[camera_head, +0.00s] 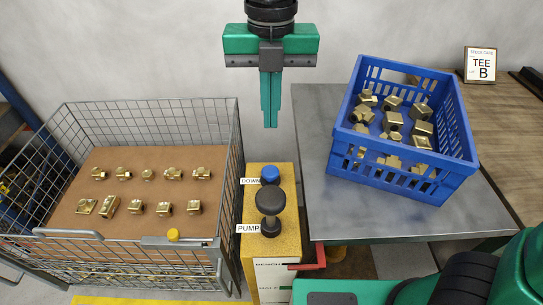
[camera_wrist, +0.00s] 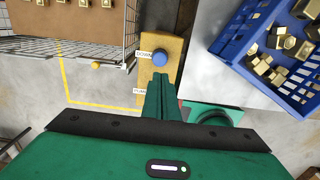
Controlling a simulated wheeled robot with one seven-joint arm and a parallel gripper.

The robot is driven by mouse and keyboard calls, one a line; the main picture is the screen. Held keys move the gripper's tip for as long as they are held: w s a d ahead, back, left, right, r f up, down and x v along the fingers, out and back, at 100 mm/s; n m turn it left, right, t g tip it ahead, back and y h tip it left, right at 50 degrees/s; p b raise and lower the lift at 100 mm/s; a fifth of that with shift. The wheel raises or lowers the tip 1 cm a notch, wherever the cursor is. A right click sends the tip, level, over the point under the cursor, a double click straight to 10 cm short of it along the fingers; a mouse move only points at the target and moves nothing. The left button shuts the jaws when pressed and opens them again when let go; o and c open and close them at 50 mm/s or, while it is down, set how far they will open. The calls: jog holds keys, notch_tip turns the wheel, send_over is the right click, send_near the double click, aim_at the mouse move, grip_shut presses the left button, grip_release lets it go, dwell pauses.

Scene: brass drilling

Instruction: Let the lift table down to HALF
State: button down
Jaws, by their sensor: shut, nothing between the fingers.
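The lift table (camera_head: 420,222) has a grey metal top and stands right of a yellow control post (camera_head: 252,255). On the post are a blue button (camera_head: 270,174) labelled DOWN and a black knob (camera_head: 269,203) labelled PUMP. The post's front carries BENCH and HALF marks; a red pointer (camera_head: 319,257) sits about level with BENCH. My gripper (camera_head: 270,124) is shut and empty, fingers pointing down, above and apart from the blue button in the head view. In the wrist view my gripper (camera_wrist: 160,80) shows its fingertips just below the blue button (camera_wrist: 160,58); the black knob is hidden there.
A blue crate (camera_head: 400,177) of brass fittings stands on the lift table. A wire basket (camera_head: 232,150) with brass fittings on a brown board stands left of the post.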

aim_at(271, 171)
notch_tip(271, 171, down, 13)
dwell(0.4)
